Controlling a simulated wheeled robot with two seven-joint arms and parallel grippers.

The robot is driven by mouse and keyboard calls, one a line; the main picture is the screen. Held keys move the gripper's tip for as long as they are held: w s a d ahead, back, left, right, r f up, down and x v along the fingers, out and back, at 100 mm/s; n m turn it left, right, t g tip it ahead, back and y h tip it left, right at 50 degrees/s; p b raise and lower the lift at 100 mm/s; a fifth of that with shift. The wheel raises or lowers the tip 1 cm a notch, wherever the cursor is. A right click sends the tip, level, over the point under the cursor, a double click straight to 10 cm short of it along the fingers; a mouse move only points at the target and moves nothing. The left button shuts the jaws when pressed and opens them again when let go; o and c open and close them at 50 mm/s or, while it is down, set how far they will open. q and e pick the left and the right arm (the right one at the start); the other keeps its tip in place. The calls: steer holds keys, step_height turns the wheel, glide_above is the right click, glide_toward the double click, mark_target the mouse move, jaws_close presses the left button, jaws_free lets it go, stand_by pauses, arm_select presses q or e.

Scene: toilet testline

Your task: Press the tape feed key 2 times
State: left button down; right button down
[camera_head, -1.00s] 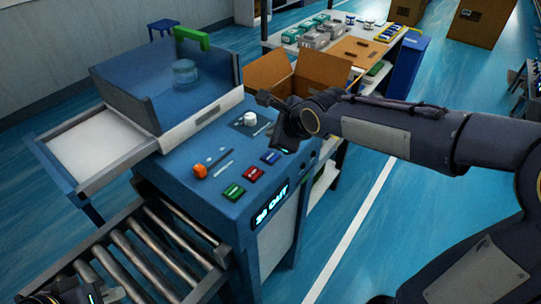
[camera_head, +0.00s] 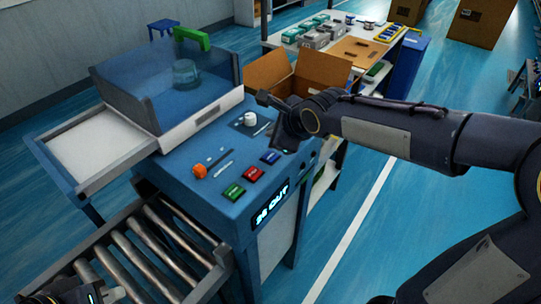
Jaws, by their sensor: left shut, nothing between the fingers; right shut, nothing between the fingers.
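A blue machine (camera_head: 190,200) carries a sloped panel with a green key (camera_head: 234,192), a red key (camera_head: 254,174) and a blue key (camera_head: 270,157) in a row. Their labels are too small to read, so I cannot tell which is the tape feed key. My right gripper (camera_head: 279,143) is shut and empty, just above and beyond the blue key; whether it touches anything is unclear. My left gripper (camera_head: 100,295) is shut and empty at the bottom left, over the rollers and partly cut off by the frame edge.
An orange knob (camera_head: 200,171) and a white knob (camera_head: 250,119) stand on the panel. A lit display (camera_head: 271,205) is on the front. A roller conveyor (camera_head: 150,250) lies at the lower left. An open cardboard box (camera_head: 315,77) sits behind my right gripper.

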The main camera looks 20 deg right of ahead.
stand_by(0.5)
steer(key=n, duration=0.4)
steer(key=shift+r+p, duration=0.3)
step_height(320, 180, up, 3)
steer(key=n+p, duration=0.3)
steer(key=n, duration=2.9)
steer(key=shift+r, duration=0.1)
